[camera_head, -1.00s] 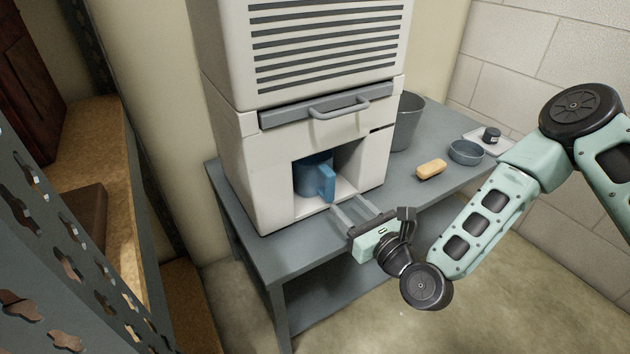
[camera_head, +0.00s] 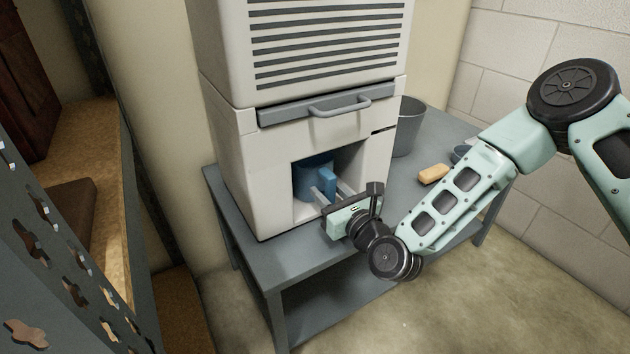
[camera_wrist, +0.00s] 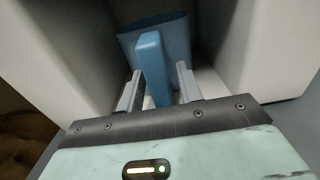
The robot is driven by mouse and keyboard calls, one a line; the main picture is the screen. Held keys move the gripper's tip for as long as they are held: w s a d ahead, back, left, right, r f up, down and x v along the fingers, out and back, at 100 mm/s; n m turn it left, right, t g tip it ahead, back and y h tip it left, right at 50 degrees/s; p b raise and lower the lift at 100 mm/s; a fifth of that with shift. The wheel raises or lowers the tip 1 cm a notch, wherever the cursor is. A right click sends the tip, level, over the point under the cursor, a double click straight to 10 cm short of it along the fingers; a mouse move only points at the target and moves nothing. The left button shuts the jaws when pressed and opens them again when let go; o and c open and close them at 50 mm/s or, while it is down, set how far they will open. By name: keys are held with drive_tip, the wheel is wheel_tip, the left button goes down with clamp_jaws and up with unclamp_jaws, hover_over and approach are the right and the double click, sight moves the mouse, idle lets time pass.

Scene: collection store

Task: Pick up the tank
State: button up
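The blue tank (camera_head: 309,181) stands in the open bay at the bottom of the white machine. Its upright handle faces out of the bay. In the wrist view the tank (camera_wrist: 178,38) is straight ahead, and its handle (camera_wrist: 153,65) stands between my two fingers. My gripper (camera_head: 329,186) reaches into the bay and is open around the handle. A gap shows between the handle and the right finger; the left finger is close to the handle, and I cannot tell whether it touches. Part of the tank is hidden behind the handle and the fingers.
The white machine (camera_head: 230,150) stands on a grey table (camera_head: 260,262), and the bay's side walls are close to my gripper. A grey bin (camera_head: 409,128), a yellow sponge-like block (camera_head: 434,174) and a partly hidden bowl (camera_head: 460,152) are to the right. A perforated metal rack (camera_head: 60,235) is at left.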

sight(333, 184)
clamp_jaws()
drive_tip(key=shift+r, duration=0.15)
drive_tip(key=shift+r+p, duration=1.05)
drive_tip(key=shift+r, duration=0.4)
drive_tip(key=p+v, duration=0.6)
drive_tip(key=v, duration=1.2)
drive_tip(key=shift+r, duration=0.2)
idle(0.5)
